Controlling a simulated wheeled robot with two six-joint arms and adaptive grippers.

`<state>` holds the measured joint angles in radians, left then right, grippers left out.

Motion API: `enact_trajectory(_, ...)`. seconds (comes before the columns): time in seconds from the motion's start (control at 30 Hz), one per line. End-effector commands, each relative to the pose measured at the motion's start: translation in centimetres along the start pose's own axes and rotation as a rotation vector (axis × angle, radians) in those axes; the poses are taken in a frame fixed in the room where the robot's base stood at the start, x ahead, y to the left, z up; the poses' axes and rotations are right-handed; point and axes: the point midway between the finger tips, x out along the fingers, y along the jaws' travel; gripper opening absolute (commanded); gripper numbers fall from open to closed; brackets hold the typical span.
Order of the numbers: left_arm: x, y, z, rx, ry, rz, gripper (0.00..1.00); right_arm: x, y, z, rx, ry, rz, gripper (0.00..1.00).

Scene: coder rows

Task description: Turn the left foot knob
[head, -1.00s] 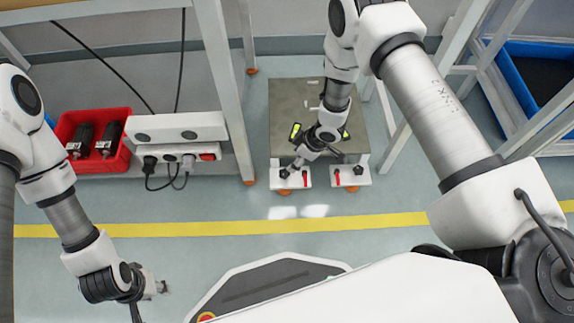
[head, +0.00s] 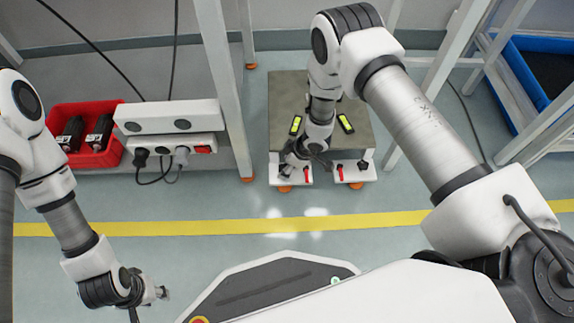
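A grey-brown box-like unit (head: 345,95) stands on the floor with two white feet at its front. The left foot (head: 291,177) carries a red lever (head: 306,174); its black knob is hidden under my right gripper. The right foot (head: 355,174) has a red lever (head: 340,173) and a dark knob (head: 364,165). My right gripper (head: 289,166) reaches down over the left foot, at the knob's place. Its fingers are small and dark, so I cannot tell whether they are open or shut on the knob. My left gripper (head: 155,294) hangs over the floor at lower left, away from the unit.
A red bin (head: 84,110) with dark tools and a white socket block (head: 170,118) with plugs and cables stand at left. White frame posts (head: 223,90) flank the unit. A blue tray (head: 525,85) is at far right. A yellow line (head: 230,225) crosses clear floor.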

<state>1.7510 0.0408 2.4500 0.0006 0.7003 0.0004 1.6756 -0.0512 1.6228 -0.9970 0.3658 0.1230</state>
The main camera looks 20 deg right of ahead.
Motion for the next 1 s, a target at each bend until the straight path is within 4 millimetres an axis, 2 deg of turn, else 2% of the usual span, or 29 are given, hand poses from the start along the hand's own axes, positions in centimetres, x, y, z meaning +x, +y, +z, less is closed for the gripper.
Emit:
enact_trajectory(0.03,0.0,0.0,0.0,0.0,0.0,0.0,0.38,0.0,0.0,0.0,0.0,0.0,0.0,0.38)
enact_trajectory(0.13,0.0,0.0,0.0,0.0,0.0,0.0,0.38,0.0,0.0,0.0,0.0,0.0,0.0,0.03)
enact_trajectory(0.43,-0.6,0.0,0.0,0.0,-0.001,0.0,0.38,-0.2,0.1,-0.1,-0.037,0.002,-0.015,0.03)
enact_trajectory(0.57,-1.2,0.0,0.0,0.002,-0.001,0.0,0.38,-0.2,0.2,-0.1,-0.127,0.003,-0.054,0.03)
enact_trajectory(0.8,-0.8,0.0,0.1,0.002,-0.001,0.0,0.38,0.1,0.4,-0.1,-0.328,0.003,-0.138,0.03)
enact_trajectory(1.0,-0.7,0.0,0.1,0.002,-0.001,0.0,0.38,0.1,0.5,-0.1,-0.414,0.001,-0.175,0.03)
